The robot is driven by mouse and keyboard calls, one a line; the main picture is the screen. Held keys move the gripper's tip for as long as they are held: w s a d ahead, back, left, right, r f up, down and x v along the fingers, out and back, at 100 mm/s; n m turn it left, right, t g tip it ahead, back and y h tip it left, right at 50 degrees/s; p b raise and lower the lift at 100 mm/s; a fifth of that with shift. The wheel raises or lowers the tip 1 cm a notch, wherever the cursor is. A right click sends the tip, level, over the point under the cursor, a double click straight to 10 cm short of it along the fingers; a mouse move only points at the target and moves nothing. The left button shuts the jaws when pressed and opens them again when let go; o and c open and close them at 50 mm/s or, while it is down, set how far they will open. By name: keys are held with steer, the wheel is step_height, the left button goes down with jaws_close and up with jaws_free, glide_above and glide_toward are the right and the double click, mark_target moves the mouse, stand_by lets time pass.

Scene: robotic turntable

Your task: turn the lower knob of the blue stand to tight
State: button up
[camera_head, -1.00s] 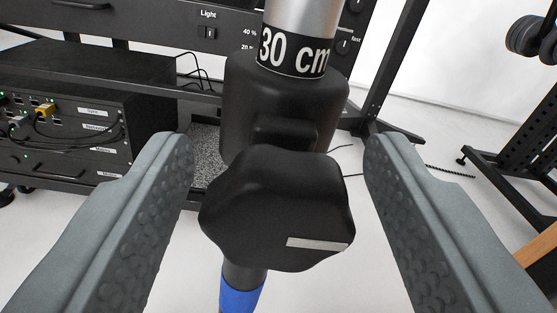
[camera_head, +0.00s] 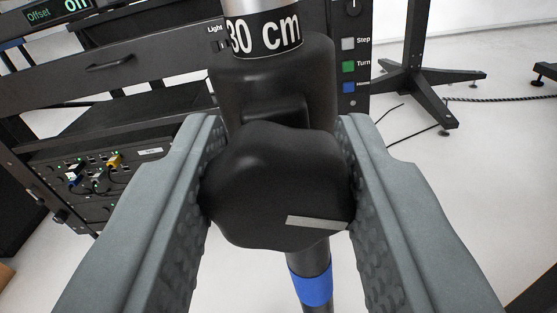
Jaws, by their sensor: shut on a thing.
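The black lobed knob (camera_head: 272,182) is in the middle of the view, with a pale stripe low on its right side. It sits in front of a black clamp collar (camera_head: 275,85) on the stand's pole. A "30 cm" label (camera_head: 265,36) rings the pole just above the collar. A blue band (camera_head: 312,286) marks the pole below the knob. My gripper (camera_head: 280,180) is shut on the knob, with one grey studded finger against its left side and one against its right. The knob's back is hidden.
A black rack (camera_head: 120,70) with shelves stands behind on the left. A box with coloured cable plugs (camera_head: 95,180) sits in it. A panel with Step, Turn and blue buttons (camera_head: 348,66) is at the right of the collar. A black-footed frame (camera_head: 430,90) stands behind right on pale floor.

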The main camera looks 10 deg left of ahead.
stand_by(0.3)
steer(key=o, duration=1)
steer(key=shift+s, duration=0.15)
steer(key=s, duration=1.7)
steer(key=shift+d, duration=0.15)
steer(key=shift+s, duration=0.1)
